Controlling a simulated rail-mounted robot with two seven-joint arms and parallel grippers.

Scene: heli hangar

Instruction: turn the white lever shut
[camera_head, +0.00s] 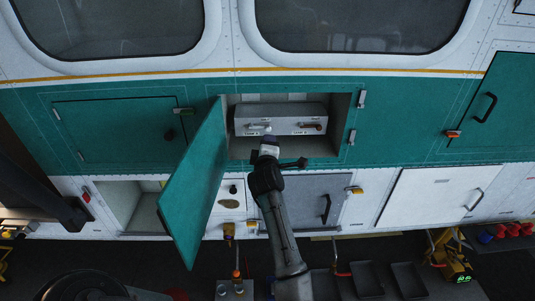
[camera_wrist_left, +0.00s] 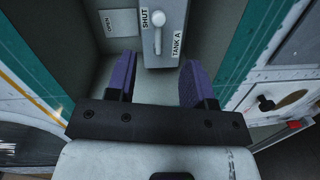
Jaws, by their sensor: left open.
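The white lever (camera_head: 258,128) is on the left part of a grey box (camera_head: 283,112) inside an open compartment in the green hull panel. In the left wrist view the white lever (camera_wrist_left: 158,34) has a round knob and lies between a SHUT label and a TANK A label. An OPEN label (camera_wrist_left: 115,23) is left of these. My left gripper (camera_head: 267,143) is just in front of the box, close below the lever. Its purple fingers (camera_wrist_left: 159,66) are apart, with nothing between them, and the lever lies just beyond their tips. My right gripper is not in view.
The open green door (camera_head: 197,185) hangs close left of my arm. Latches (camera_head: 352,136) line the opening's right edge. A grey drawer front (camera_head: 318,203) is below. The compartment's right side is clear.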

